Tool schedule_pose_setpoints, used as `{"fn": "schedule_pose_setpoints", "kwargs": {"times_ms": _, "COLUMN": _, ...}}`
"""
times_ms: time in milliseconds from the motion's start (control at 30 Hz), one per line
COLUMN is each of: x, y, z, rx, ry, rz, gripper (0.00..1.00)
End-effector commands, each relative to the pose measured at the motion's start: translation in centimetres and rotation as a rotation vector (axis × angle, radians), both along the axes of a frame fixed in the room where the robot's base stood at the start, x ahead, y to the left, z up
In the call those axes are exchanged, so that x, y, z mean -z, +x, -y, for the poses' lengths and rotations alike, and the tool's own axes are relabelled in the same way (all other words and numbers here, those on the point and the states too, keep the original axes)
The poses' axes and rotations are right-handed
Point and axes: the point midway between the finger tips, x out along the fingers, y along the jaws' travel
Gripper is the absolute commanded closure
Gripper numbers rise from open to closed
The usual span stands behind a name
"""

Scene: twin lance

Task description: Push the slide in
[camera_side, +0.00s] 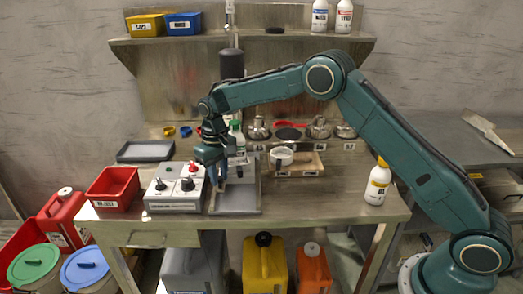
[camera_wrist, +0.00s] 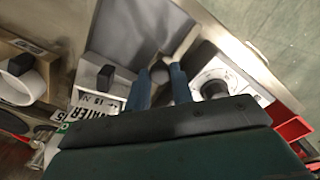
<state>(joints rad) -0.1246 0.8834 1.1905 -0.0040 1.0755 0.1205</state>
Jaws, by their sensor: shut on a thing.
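My gripper (camera_side: 222,180) points down over the grey metal fixture (camera_side: 235,207), just right of the control box. In the wrist view my gripper's two blue fingers (camera_wrist: 160,75) are shut on a small dark grey rounded knob (camera_wrist: 160,71). The knob stands over the flat grey plate of the fixture (camera_wrist: 125,35). I take it to be the slide's handle, but the slide's body is mostly hidden by the fingers. A pale block with a black top (camera_wrist: 105,76) sits left of the fingers. How far in the slide stands cannot be told.
The control box (camera_side: 175,195) with black and red knobs is close on the left; its dial (camera_wrist: 213,88) is near my fingers. The bench front right of the fixture is clear.

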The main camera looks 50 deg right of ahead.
Motion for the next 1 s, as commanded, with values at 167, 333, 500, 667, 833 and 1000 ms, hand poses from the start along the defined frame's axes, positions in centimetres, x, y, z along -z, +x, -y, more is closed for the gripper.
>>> {"fn": "schedule_pose_setpoints", "kwargs": {"times_ms": 167, "x": -0.3, "y": 0.5, "z": 0.5, "rx": 0.014, "ry": -0.001, "rz": 0.021, "gripper": 0.65}}
{"fn": "schedule_pose_setpoints", "kwargs": {"times_ms": 333, "x": -0.2, "y": 0.4, "z": 0.4, "rx": 0.011, "ry": -0.001, "rz": 0.015, "gripper": 0.55}}
{"fn": "schedule_pose_setpoints", "kwargs": {"times_ms": 500, "x": -0.1, "y": 0.3, "z": 0.3, "rx": 0.009, "ry": -0.001, "rz": 0.011, "gripper": 0.55}}
{"fn": "schedule_pose_setpoints", "kwargs": {"times_ms": 667, "x": -0.6, "y": 0.3, "z": 0.3, "rx": 0.009, "ry": -0.001, "rz": 0.011, "gripper": 0.55}}
{"fn": "schedule_pose_setpoints", "kwargs": {"times_ms": 833, "x": -2.2, "y": 0.3, "z": 0.3, "rx": 0.009, "ry": -0.001, "rz": 0.014, "gripper": 0.55}}
{"fn": "schedule_pose_setpoints", "kwargs": {"times_ms": 1000, "x": -4.3, "y": 0.3, "z": 0.3, "rx": 0.01, "ry": -0.001, "rz": 0.015, "gripper": 0.55}}
